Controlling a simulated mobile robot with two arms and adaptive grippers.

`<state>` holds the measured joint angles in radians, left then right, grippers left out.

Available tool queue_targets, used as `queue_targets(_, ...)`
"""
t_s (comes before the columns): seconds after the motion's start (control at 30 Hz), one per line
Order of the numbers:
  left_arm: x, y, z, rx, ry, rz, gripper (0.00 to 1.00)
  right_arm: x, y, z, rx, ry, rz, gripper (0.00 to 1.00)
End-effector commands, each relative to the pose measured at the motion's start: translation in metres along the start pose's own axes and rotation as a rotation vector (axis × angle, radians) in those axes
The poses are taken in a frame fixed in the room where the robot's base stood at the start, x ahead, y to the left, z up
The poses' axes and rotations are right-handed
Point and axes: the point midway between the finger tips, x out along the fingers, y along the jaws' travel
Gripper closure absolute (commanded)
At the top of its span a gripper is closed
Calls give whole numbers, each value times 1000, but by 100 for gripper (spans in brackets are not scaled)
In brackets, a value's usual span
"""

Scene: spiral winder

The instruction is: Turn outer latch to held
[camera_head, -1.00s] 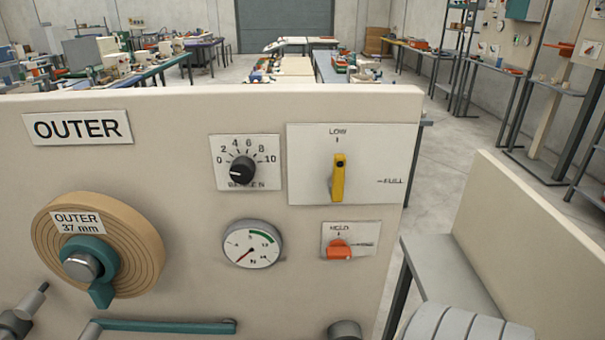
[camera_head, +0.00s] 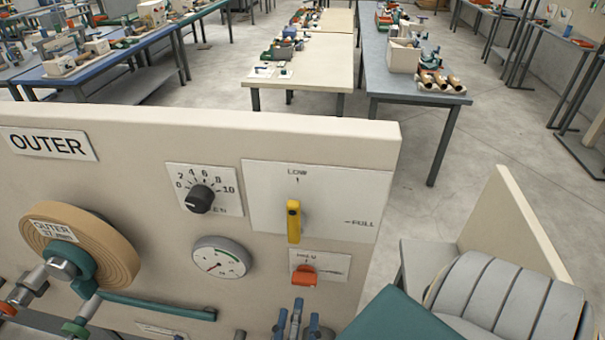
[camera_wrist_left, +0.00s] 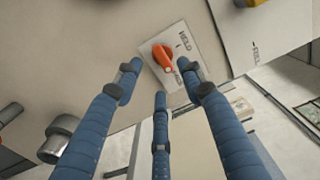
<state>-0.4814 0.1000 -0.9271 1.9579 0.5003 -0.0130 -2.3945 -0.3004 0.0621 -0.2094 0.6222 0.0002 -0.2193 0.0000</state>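The outer latch (camera_head: 304,275) is an orange knob on a small white plate at the lower right of the panel marked OUTER. The plate reads HELD at the top and has a second, blurred label at the right. My left gripper (camera_head: 297,310) is just below the latch in the head view, its blue fingertips pointing up. In the left wrist view the orange latch (camera_wrist_left: 163,58) lies ahead of the spread fingers of the left gripper (camera_wrist_left: 159,76), with its narrow end towards the second label. The fingers are open and empty. My right gripper is not in view.
A yellow lever (camera_head: 293,222) on a LOW/FULL plate sits above the latch. A black dial (camera_head: 199,198) and a round gauge (camera_head: 221,257) are to its left. A tan roll (camera_head: 100,250) and a teal bar (camera_head: 155,305) are further left. Tables stand behind the panel.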

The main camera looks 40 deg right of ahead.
Motion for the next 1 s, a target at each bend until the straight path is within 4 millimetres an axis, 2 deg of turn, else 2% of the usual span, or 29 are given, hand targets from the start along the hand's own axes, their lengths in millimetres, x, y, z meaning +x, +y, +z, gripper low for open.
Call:
queue_targets(0.1, 25, -3, 0, 0, -1, -2, 60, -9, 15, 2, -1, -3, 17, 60)
queue_targets(0.3, 51, -1, 0, -1, 0, 0, 60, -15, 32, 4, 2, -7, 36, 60)
queue_targets(0.47, 59, 0, 0, 1, 0, 1, 60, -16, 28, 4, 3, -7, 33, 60)
queue_targets(0.7, 60, 1, 0, 0, 0, 1, 60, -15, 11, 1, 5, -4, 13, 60)
queue_targets(0.73, 60, 1, 0, 0, 0, 1, 62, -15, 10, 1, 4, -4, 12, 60)
queue_targets(0.9, 60, 1, 0, 0, 0, 1, 96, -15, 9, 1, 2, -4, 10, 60)
queue_targets(0.93, 60, 1, 0, 0, 0, 1, 100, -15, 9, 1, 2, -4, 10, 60)
queue_targets(1.0, 60, 1, 0, 0, 0, 1, 100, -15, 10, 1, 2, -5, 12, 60)
